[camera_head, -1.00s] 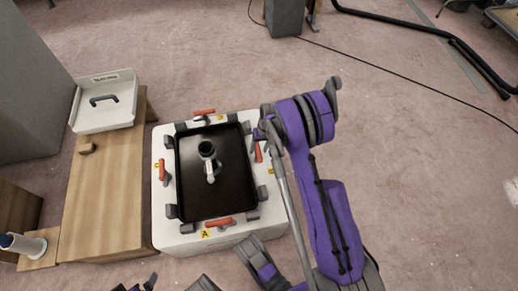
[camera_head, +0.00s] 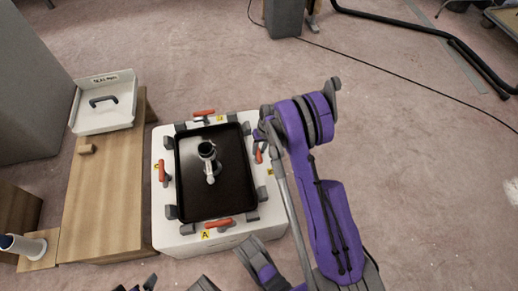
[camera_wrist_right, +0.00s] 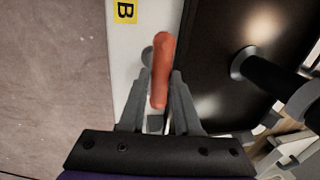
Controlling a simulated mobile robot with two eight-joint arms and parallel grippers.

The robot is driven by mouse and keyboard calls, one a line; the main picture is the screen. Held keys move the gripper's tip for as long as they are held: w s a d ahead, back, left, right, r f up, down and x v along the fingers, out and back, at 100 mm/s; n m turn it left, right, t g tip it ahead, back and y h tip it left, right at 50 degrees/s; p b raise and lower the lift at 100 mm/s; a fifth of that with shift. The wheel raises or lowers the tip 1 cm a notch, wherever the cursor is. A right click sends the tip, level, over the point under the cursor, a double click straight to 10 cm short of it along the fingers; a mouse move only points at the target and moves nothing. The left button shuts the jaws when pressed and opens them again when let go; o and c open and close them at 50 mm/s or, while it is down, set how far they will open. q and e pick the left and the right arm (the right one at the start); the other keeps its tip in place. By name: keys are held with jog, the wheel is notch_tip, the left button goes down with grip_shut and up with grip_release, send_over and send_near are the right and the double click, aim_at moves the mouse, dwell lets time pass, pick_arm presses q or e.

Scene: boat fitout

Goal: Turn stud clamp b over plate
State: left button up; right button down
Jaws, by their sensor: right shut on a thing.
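Clamp b has an orange handle (camera_head: 259,155) at the right side of the black plate (camera_head: 232,165), near a yellow label (camera_head: 270,171). In the right wrist view its handle (camera_wrist_right: 160,70) lies along the plate's edge, over the white rim, near the label B (camera_wrist_right: 125,11). My right gripper (camera_wrist_right: 160,88) is shut on this handle, one finger on each side. In the head view the gripper (camera_head: 262,136) partly hides the clamp. Dark parts at the bottom edge may be my left gripper (camera_head: 142,285); its jaws are unclear.
A white stand (camera_head: 168,236) carries the plate. Other orange-handled clamps sit at its far (camera_head: 204,113), left (camera_head: 162,171) and near (camera_head: 218,223) sides. A post fitting (camera_head: 208,160) stands on the plate. A wooden bench (camera_head: 105,200) with a white tray (camera_head: 104,120) is at left.

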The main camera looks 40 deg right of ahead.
jog(key=shift+a, duration=0.1)
jog(key=n+p, duration=0.1)
jog(key=n, duration=0.3)
jog(key=shift+w+g, duration=0.15)
jog(key=shift+g, duration=0.25)
jog(key=n+p, duration=0.1)
jog(key=n, duration=0.3)
jog(key=shift+n+g, duration=0.3)
jog(key=shift+g, duration=0.1)
jog(key=n+g, duration=0.1)
jog(key=n, duration=0.3)
jog(key=shift+w+a+n, duration=0.1)
jog(key=shift+w+n, duration=0.05)
jog(key=shift+n, duration=0.15)
jog(key=n, duration=0.4)
jog(key=shift+a+h+p, duration=0.1)
jog(key=shift+h+p, duration=0.2)
jog(key=shift+h, duration=0.1)
jog(key=shift+n, duration=0.3)
jog(key=c, duration=0.7)
grip_release()
jog(key=shift+o, duration=0.2)
notch_tip(320, 180, up, 11)
jog(key=w+d+p, duration=0.1)
jog(key=p, duration=0.1)
jog(key=shift+w+f+p, duration=0.15)
jog(key=shift+w+p, duration=0.15)
jog(key=shift+w, duration=0.1)
